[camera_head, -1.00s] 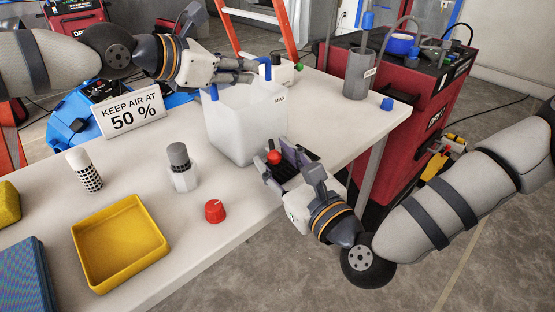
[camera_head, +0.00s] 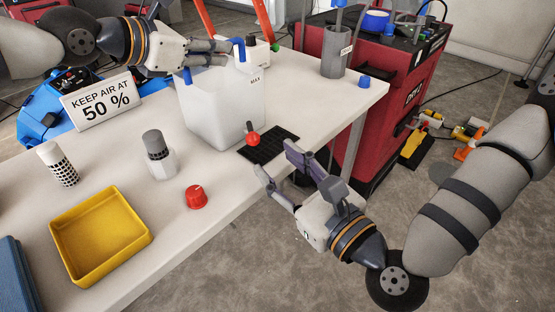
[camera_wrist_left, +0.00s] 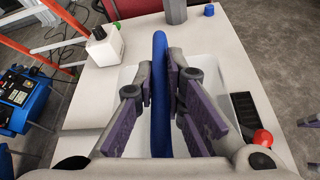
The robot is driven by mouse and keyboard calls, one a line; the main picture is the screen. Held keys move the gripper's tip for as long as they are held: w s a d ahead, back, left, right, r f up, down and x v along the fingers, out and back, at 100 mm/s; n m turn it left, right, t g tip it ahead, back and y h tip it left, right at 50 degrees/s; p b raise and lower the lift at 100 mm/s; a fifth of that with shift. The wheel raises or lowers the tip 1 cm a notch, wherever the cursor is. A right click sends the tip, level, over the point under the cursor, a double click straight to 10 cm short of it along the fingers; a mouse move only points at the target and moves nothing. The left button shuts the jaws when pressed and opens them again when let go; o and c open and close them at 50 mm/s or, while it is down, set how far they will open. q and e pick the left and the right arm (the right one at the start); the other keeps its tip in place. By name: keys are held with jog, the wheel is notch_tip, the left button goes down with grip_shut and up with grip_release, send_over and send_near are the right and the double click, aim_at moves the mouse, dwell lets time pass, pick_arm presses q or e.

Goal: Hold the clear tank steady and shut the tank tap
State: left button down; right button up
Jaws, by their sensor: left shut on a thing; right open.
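The clear tank (camera_head: 215,115), whitish and marked MAX, stands upright on the table. My left gripper (camera_head: 232,54) is at its top, shut on the tank's blue handle (camera_wrist_left: 160,95), which runs between the fingers in the left wrist view. The tank tap (camera_head: 253,140), with a red ball end, sits low at the tank's right front; it also shows in the left wrist view (camera_wrist_left: 263,138). I cannot tell whether the tap is open or shut. My right gripper (camera_head: 276,161) is open and empty, a little in front of the tap and apart from it, near the table edge.
A black grate (camera_head: 270,146) lies below the tap. A grey cylinder (camera_head: 336,65) stands behind right. A red cabinet (camera_head: 385,100) stands beyond the table.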

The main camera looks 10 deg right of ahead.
pick_arm(q)
jog(key=c, duration=1.6)
grip_release()
